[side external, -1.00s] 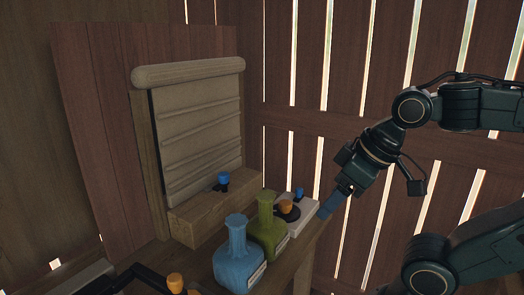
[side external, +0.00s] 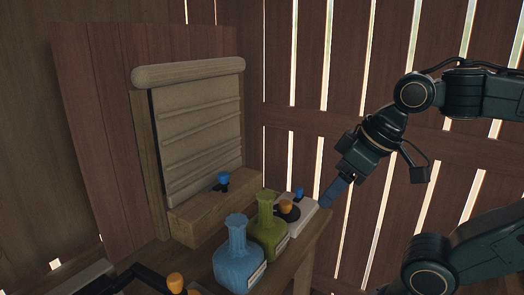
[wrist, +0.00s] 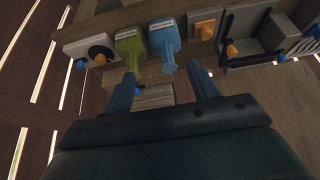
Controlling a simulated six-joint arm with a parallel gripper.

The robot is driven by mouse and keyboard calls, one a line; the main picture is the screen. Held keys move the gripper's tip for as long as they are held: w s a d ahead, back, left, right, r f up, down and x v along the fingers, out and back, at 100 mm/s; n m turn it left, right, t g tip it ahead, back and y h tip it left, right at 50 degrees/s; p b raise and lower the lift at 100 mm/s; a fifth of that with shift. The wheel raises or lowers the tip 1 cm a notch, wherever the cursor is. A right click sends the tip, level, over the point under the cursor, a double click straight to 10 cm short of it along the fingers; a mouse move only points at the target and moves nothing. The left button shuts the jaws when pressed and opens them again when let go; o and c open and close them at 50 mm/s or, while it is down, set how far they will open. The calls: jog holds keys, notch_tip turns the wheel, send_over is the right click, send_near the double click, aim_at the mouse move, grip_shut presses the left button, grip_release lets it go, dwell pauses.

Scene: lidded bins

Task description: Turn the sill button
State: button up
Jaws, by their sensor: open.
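The sill button is a small blue knob on a dark base (side external: 223,179). It stands on the wooden sill (side external: 195,222) below a beige roller shutter (side external: 200,125). In the wrist view the sill block (wrist: 157,98) shows between my fingers, and a small blue spot beside the left finger may be the button. My gripper (side external: 329,196) is to the right of the sill, over the table's right end and apart from the button. In the wrist view my gripper (wrist: 163,85) has its two blue fingers spread wide with nothing held.
A blue bottle (side external: 238,262) and a green bottle (side external: 266,235) stand in front of the sill. A white box (side external: 303,222) with an orange-knobbed dial and a blue knob is near my fingertips. An orange knob (side external: 175,282) and dark bar lie at the front left.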

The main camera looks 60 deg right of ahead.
jog(key=w+r+n+t+y, duration=0.15)
jog(key=w+r, duration=0.25)
jog(key=w, duration=0.6)
jog(key=w+r+n+t+y, duration=0.15)
jog(key=w+r, duration=0.25)
jog(key=w, duration=0.6)
jog(key=w+d+n+t+y, duration=0.1)
jog(key=w+d+n+y, duration=0.1)
jog(key=w+d, duration=0.45)
jog(key=w+d+n+t+y, duration=0.1)
jog(key=w+d+t, duration=0.15)
jog(key=w, duration=0.75)
jog(key=w+d+f+t+y, duration=0.1)
jog(key=w+d+f+y, duration=0.15)
jog(key=d, duration=0.45)
jog(key=w+d+f+t+y, duration=0.1)
jog(key=d+f+t, duration=0.15)
jog(key=d, duration=0.55)
send_near(219, 173)
jog(key=x, duration=0.3)
jog(key=shift+s+d+f+n+g, duration=0.15)
jog(key=shift+n+g, duration=0.15)
jog(key=shift+n, duration=0.1)
jog(key=shift+y, duration=0.25)
jog(key=shift+x, duration=3.7)
